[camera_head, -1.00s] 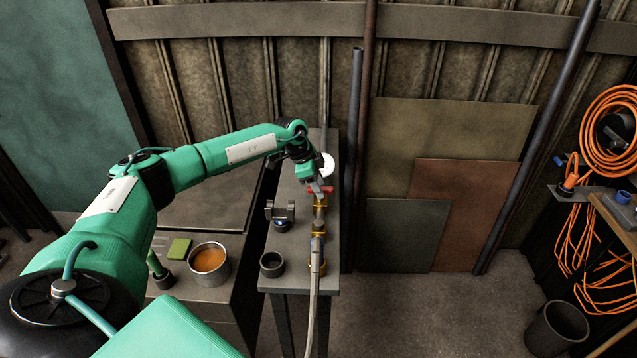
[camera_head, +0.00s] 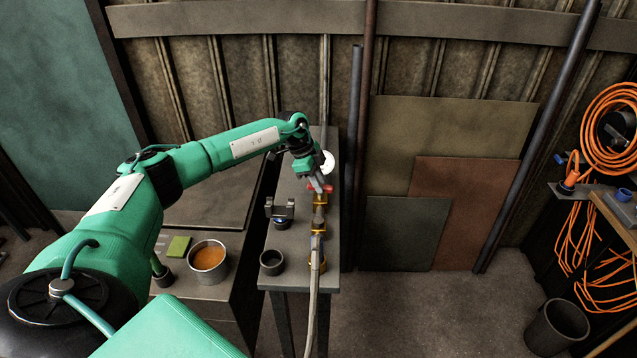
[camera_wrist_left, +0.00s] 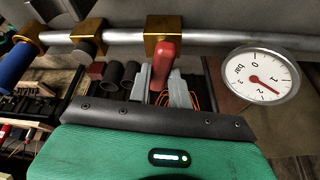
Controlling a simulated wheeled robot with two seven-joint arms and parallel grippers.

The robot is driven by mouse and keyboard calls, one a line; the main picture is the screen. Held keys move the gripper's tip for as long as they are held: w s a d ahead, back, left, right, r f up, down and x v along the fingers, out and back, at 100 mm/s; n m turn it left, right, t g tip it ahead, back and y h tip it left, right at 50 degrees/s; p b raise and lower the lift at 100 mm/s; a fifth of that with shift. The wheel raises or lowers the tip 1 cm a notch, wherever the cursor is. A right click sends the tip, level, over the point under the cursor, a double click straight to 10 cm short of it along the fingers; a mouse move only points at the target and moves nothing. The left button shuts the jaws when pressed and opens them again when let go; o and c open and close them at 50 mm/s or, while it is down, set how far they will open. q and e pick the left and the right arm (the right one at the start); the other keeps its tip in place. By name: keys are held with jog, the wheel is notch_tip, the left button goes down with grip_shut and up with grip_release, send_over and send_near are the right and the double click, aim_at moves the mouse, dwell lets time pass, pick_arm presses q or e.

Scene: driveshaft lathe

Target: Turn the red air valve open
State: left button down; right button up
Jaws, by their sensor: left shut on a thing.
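The red air valve handle (camera_wrist_left: 165,62) sits on a brass valve body (camera_wrist_left: 163,28) in a silver pipe in the left wrist view. The two grey fingers of my left gripper (camera_wrist_left: 160,88) are on either side of the handle, shut on it. In the head view, my left gripper (camera_head: 319,185) reaches down to the pipe on the narrow bench. A small part of the red handle (camera_head: 329,188) shows beside the fingers; the rest is hidden. A white pressure gauge (camera_wrist_left: 262,72) is right of the valve, its red needle pointing lower right. My right gripper is not in view.
The narrow bench (camera_head: 294,250) carries a dark fixture (camera_head: 280,211) and a dark cup (camera_head: 272,262) close to the pipe. A hose (camera_head: 312,310) hangs off its front. A pot of orange liquid (camera_head: 208,262) stands left. Upright pipes (camera_head: 355,150) stand just right of the bench.

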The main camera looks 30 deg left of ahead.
pick_arm(q)
jog(key=m, duration=0.2)
jog(key=m+g+b, duration=0.1)
jog(key=shift+w+m, duration=0.2)
jog(key=shift+m, duration=0.2)
jog(key=m+g+b, duration=0.1)
jog(key=m+b, duration=0.1)
jog(key=m, duration=0.1)
jog(key=shift+w+m+g, duration=0.1)
jog(key=shift+m+g, duration=0.2)
jog(key=shift+g, duration=0.1)
jog(key=m+b, duration=0.1)
jog(key=m, duration=0.1)
jog(key=m+g+b, duration=0.1)
jog(key=m, duration=0.1)
jog(key=shift+w+g+y+b, duration=0.1)
jog(key=shift+g+y+b, duration=0.2)
jog(key=shift+y+b, duration=0.1)
jog(key=shift+d+r+m+g+y+b, duration=0.1)
jog(key=shift+m+g+y+b, duration=0.25)
jog(key=shift+m, duration=0.7)
jog(key=shift+m+g+y+b, duration=0.15)
jog(key=shift+m+b, duration=0.35)
jog(key=shift+m, duration=0.55)
jog(key=c, duration=1.3)
grip_release()
